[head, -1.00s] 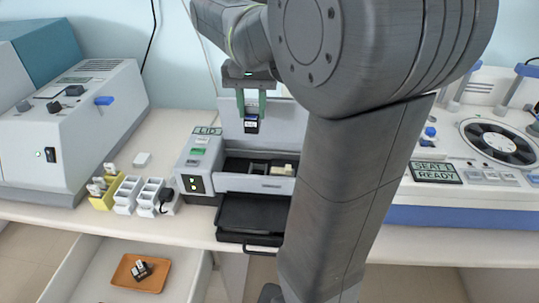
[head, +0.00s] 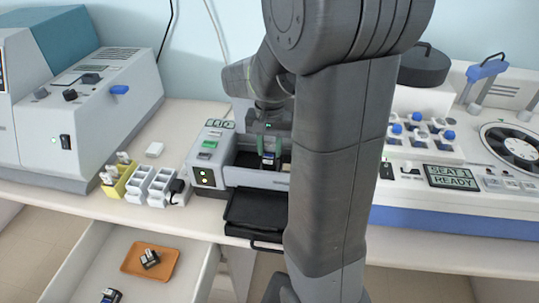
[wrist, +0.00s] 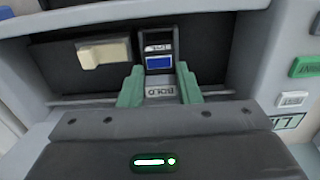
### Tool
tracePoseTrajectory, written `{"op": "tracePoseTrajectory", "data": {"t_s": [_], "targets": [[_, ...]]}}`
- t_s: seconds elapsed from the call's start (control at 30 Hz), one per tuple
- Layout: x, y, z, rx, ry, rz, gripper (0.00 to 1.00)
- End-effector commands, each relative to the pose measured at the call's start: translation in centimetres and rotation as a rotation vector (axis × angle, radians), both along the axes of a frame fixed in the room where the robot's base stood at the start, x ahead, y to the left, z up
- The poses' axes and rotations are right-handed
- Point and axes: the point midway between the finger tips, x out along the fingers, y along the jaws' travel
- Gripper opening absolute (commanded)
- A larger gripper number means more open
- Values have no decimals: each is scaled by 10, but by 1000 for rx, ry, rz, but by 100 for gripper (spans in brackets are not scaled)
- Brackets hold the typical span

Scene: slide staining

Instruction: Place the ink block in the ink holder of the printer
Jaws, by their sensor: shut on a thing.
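The printer (head: 206,158) is a grey machine with its lid raised and a dark open bay in front. My gripper (head: 269,148), with green fingers, is shut on the ink block (head: 268,160), which is black with a blue and white label. In the wrist view the ink block (wrist: 158,60) sits upright between my fingertips (wrist: 160,82), inside the bay. A grey part marked BOLD (wrist: 161,91) shows just below it. A cream block (wrist: 105,52) is beside it in the bay. I cannot tell whether the ink block touches the holder floor.
A black tray (head: 258,210) juts out at the printer's front. Yellow and white racks (head: 160,184) stand to its left. An open drawer (head: 85,262) below holds an orange tray (head: 133,262) with a dark block, and another dark block (head: 111,296). A stainer (head: 445,210) stands to the right.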

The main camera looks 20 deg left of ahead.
Motion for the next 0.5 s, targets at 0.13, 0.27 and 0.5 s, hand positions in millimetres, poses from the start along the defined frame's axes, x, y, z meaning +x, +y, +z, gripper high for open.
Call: {"op": "tracePoseTrajectory", "data": {"t_s": [0.13, 0.27, 0.5], "targets": [[0, 0, -24, -4, 4, 0, 4], [0, 0, -32, -1, 1, 0, 4], [0, 0, -32, -1, 1, 0, 32]]}}
